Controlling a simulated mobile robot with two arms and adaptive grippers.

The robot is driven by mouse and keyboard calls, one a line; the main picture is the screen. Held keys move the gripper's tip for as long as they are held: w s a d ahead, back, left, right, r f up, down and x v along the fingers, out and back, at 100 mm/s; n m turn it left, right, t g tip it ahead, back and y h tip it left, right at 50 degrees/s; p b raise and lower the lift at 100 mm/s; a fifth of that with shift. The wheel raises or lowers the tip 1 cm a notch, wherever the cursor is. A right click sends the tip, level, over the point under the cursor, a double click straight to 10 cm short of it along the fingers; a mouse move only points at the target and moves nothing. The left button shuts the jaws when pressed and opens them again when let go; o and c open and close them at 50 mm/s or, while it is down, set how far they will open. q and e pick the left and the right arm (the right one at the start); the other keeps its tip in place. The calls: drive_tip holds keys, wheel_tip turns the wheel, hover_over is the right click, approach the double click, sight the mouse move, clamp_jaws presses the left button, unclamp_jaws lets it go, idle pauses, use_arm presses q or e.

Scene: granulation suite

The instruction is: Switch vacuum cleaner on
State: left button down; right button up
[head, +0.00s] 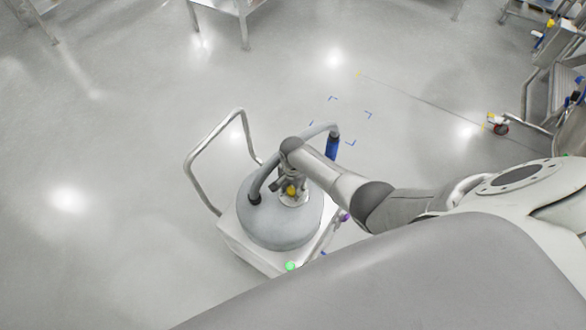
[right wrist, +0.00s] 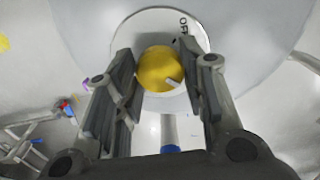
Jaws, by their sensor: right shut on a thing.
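The vacuum cleaner (head: 270,222) has a round grey top on a white wheeled base with a tubular push handle. A yellow round switch knob (head: 291,190) sits on a pale disc on its top. My right gripper (head: 290,187) reaches down onto the knob. In the right wrist view the yellow knob (right wrist: 160,69) has a white pointer mark pointing to the lower right. The right gripper (right wrist: 163,78) has its fingers on either side of the knob, shut on it. The disc (right wrist: 190,42) carries lettering, partly hidden by a finger, that reads "OF". My left gripper is not in view.
A grey hose with a blue end (head: 332,147) arches over the cleaner. Shelving with equipment (head: 565,70) stands at the right, and table legs (head: 243,30) show at the top. The floor left of the cleaner is clear.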

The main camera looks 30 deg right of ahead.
sight(293, 189)
idle(0.4)
drive_tip(key=o, duration=1)
drive_tip(key=shift+r, duration=6)
